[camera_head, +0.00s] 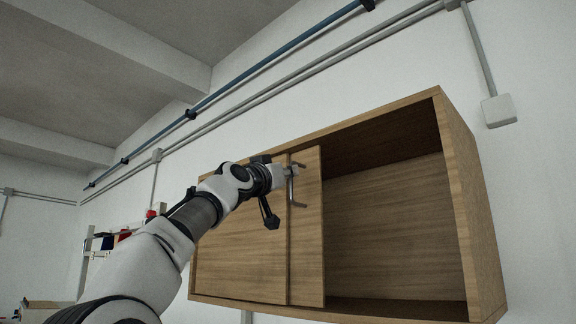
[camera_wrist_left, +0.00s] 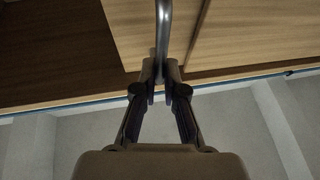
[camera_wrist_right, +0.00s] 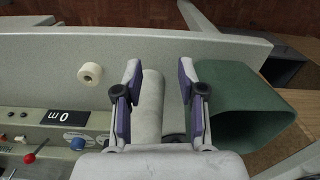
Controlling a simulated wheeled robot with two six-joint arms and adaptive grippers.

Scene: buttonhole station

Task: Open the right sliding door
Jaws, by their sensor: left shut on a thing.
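A wooden wall cabinet (camera_head: 478,220) hangs on the white wall. Its right sliding door (camera_head: 308,240) stands at the left, largely overlapping the left door (camera_head: 240,262), and the cabinet's right part is open and looks empty. My left gripper (camera_head: 288,173) is at the metal bar handle (camera_head: 292,190) of the right door. In the left wrist view the left gripper (camera_wrist_left: 161,75) is shut on the handle (camera_wrist_left: 163,32). My right gripper (camera_wrist_right: 158,85) is open, with its fingers apart and nothing held, away from the cabinet.
In the right wrist view, a grey machine panel (camera_wrist_right: 45,70) with knobs and a green sleeve-like thing (camera_wrist_right: 235,108) lie near the right gripper. Pipes (camera_head: 270,68) run along the wall above the cabinet. A shelf (camera_head: 88,245) with coloured things stands at the left.

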